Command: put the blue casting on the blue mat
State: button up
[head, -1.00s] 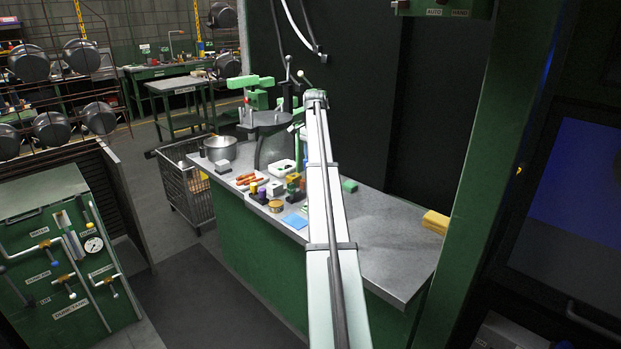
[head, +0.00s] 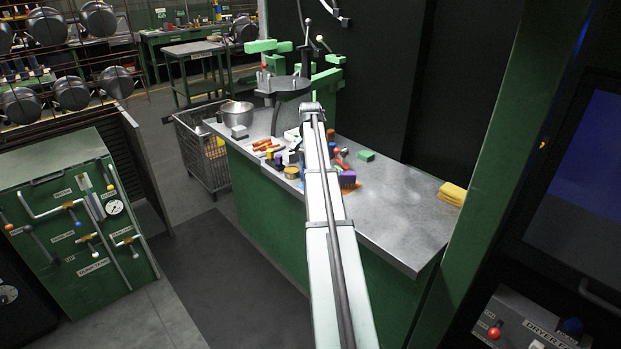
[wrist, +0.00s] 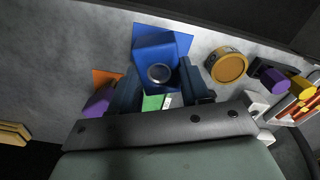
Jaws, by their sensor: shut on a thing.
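In the wrist view my gripper (wrist: 160,92) is shut on the blue casting (wrist: 150,52), a blocky piece with a round dark hole facing the camera. The casting is in front of the blue mat (wrist: 183,42), whose edges show behind it and to its right. I cannot tell whether the casting touches the mat. In the head view my arm hides the gripper, the casting and the mat.
A purple block (wrist: 98,102) by an orange mat (wrist: 103,76) is left of the gripper. A round yellow-topped tin (wrist: 228,66) is close on the right, with a purple piece (wrist: 273,80) beyond. Yellow cloths (head: 453,194) lie at the bench's right end.

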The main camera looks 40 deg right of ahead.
jog(key=shift+f, duration=2.25)
jog(key=shift+f, duration=0.1)
jog(key=o, duration=1.2)
notch_tip(320, 180, up, 12)
jog(key=shift+r, duration=0.1)
